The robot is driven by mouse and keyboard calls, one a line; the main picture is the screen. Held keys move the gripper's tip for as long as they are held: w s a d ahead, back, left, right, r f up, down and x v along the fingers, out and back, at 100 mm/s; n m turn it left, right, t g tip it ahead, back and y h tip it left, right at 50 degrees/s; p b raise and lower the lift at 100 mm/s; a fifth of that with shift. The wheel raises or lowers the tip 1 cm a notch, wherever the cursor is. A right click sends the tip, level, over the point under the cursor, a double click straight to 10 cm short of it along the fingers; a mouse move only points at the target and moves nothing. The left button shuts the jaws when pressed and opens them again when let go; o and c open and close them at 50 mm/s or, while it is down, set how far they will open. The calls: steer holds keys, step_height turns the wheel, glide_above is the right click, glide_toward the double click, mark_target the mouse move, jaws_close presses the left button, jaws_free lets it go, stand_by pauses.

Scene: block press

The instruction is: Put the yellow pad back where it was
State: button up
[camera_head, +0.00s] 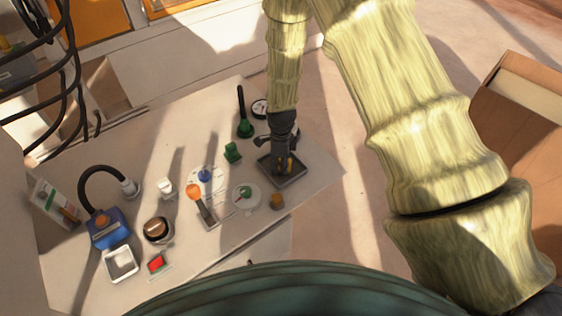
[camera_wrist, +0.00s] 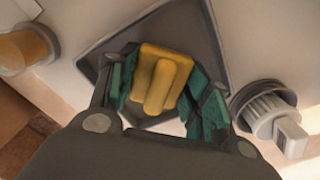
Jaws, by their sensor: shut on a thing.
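The yellow pad (camera_wrist: 173,65) has a raised ridge along its top. In the wrist view it sits between the teal-lined fingers of my gripper (camera_wrist: 168,85), which is shut on it. In the head view my gripper (camera_head: 284,158) points down over a dark square tray (camera_head: 292,177), and only a small part of the pad (camera_head: 290,164) shows. The dark tray also shows beneath the pad in the wrist view (camera_wrist: 100,50). I cannot tell whether the pad touches the tray.
A yellow-brown cylinder (camera_head: 277,201) stands close to the tray. A green block (camera_head: 232,152), a green-based dark handle (camera_head: 243,115) and a white dish (camera_head: 246,196) are to the left. The table's right corner is bare.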

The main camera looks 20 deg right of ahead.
steer(key=shift+f, duration=0.2)
steer(key=o, duration=1)
steer(key=shift+o, duration=0.2)
steer(key=shift+r, duration=0.15)
step_height(320, 180, up, 12)
steer(key=b, duration=0.2)
